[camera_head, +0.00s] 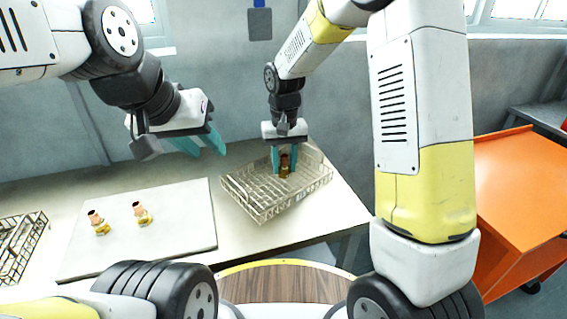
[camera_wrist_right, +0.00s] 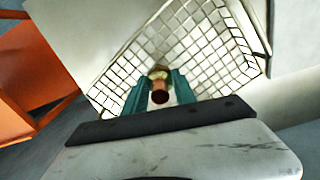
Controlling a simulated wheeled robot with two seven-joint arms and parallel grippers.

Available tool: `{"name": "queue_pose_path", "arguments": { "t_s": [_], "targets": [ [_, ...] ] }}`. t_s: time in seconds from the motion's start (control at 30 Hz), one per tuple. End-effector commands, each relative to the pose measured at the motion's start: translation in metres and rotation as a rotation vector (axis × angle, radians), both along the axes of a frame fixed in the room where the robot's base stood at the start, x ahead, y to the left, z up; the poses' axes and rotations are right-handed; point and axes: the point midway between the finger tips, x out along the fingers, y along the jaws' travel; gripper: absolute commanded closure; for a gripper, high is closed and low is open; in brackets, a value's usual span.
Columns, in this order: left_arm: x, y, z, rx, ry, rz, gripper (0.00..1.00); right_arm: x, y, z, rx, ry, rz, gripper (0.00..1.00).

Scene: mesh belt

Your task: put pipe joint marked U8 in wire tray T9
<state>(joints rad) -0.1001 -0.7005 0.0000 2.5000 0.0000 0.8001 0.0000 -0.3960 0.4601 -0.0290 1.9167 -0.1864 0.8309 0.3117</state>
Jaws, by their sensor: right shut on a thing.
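A brass and copper pipe joint (camera_head: 284,166) is between the teal fingers of my right gripper (camera_head: 284,163), which is shut on it. In the right wrist view the joint (camera_wrist_right: 158,84) shows its copper end between the fingertips (camera_wrist_right: 160,88). It is over the light wire tray (camera_head: 262,213); I cannot tell whether it touches the mesh. The tray's mesh also shows in the right wrist view (camera_wrist_right: 215,62). No marking can be read on the joint or tray. My left gripper (camera_head: 211,147) is empty above the table, its teal fingers apart.
Two more pipe joints, one (camera_head: 98,222) and another (camera_head: 141,213), stand on a grey board (camera_head: 180,240). A dark wire tray (camera_head: 20,245) is at the far left. An orange cart (camera_head: 515,190) stands at the right, beyond the table.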

Motion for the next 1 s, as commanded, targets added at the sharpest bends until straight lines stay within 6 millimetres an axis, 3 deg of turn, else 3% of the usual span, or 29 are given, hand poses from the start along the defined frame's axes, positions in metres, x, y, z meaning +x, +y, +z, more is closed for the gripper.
{"name": "queue_pose_path", "arguments": {
  "t_s": [0.37,0.73,0.77,0.8,0.87,1.0],
  "targets": [
    [0.0,0.0,0.0,0.0,0.0,0.0,0.64,0.0,0.0,-0.041,0.0,0.002,-0.001,1.0],
    [0.0,0.0,0.0,0.0,0.0,0.0,0.64,0.0,0.0,-0.045,0.001,0.0,-0.001,1.0],
    [0.0,0.0,0.0,0.0,0.0,0.0,0.64,0.0,0.0,-0.045,0.001,-0.001,-0.001,0.62],
    [0.0,0.0,0.0,0.0,0.0,0.0,0.64,0.0,0.0,-0.045,0.001,0.0,-0.001,0.54],
    [0.0,0.0,0.0,0.0,0.0,0.0,0.64,0.0,0.0,-0.045,0.001,0.0,-0.001,0.46],
    [0.0,0.0,0.0,0.0,0.0,0.0,0.64,0.0,0.0,-0.045,0.0,0.0,-0.001,0.46]
  ]
}}
